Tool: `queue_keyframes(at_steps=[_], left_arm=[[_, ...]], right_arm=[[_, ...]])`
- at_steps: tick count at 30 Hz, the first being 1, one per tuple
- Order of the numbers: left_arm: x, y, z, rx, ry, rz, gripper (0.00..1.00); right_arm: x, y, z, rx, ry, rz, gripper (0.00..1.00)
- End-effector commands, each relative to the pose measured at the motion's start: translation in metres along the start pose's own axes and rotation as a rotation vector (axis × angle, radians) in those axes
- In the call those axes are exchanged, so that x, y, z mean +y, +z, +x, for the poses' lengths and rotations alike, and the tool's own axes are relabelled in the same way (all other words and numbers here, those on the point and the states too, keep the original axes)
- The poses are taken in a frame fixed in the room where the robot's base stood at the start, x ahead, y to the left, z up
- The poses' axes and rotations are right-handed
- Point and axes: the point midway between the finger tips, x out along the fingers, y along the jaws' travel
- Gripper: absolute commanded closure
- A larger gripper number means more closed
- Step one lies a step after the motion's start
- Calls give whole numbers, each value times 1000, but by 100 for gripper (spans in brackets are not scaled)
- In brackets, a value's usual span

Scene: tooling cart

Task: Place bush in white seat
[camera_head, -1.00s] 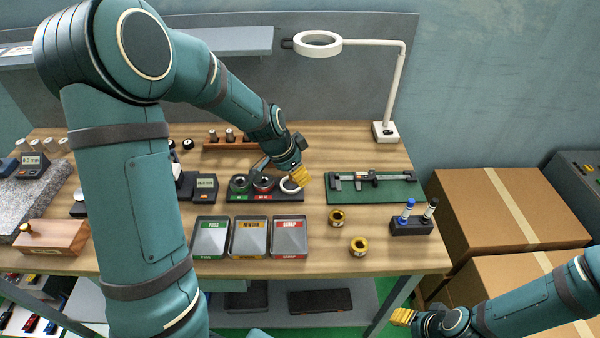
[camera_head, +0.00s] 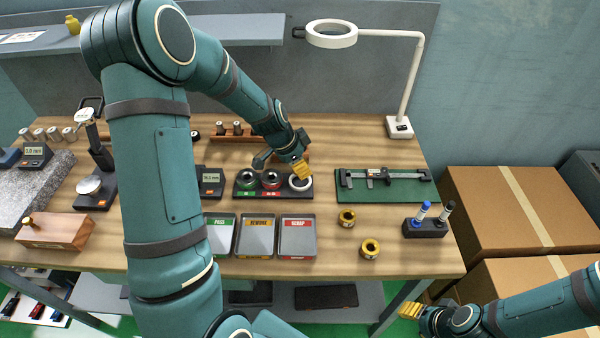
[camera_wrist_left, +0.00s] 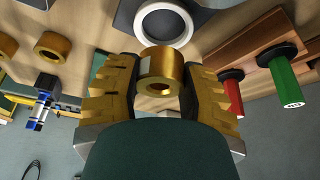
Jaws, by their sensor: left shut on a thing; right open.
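My left gripper (camera_head: 302,171) is shut on a brass bush (camera_wrist_left: 160,70), which shows between the fingers in the left wrist view. The white seat (camera_head: 300,184) is a white ring at the right end of a dark block (camera_head: 274,193), beside a red ring and a green ring. In the head view the gripper is just behind and above the seat. In the left wrist view the white seat (camera_wrist_left: 164,24) appears beyond the bush, with its dark opening bare. The bush and seat look apart. My right gripper (camera_head: 410,311) is open and empty, low at the right.
Two more brass bushes (camera_head: 347,218) (camera_head: 370,248) stand on the table. Pass, rework and scrap trays (camera_head: 297,238) are in front of the block. A caliper on a green mat (camera_head: 382,185) lies right. A wooden rack with plugs (camera_wrist_left: 250,60) is close to the left gripper.

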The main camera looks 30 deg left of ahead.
Motion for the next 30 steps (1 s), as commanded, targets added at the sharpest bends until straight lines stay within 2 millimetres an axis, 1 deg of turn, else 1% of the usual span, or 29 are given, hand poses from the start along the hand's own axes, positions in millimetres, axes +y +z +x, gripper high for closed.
queue_keyframes(at_steps=[4, 7, 14, 30], left_arm=[[1, 8, 20, -1, 3, -2, 100], [0, 12, 28, -1, 1, 0, 100], [0, 11, 28, 1, 0, 0, 100], [0, 16, 39, 1, 0, -1, 100]], right_arm=[[1, 1, 3, -3, 0, -1, 53], [1, 2, 4, -4, 0, -1, 53], [1, 2, 3, -4, -1, -1, 53], [6, 8, 16, -16, -2, -5, 53]])
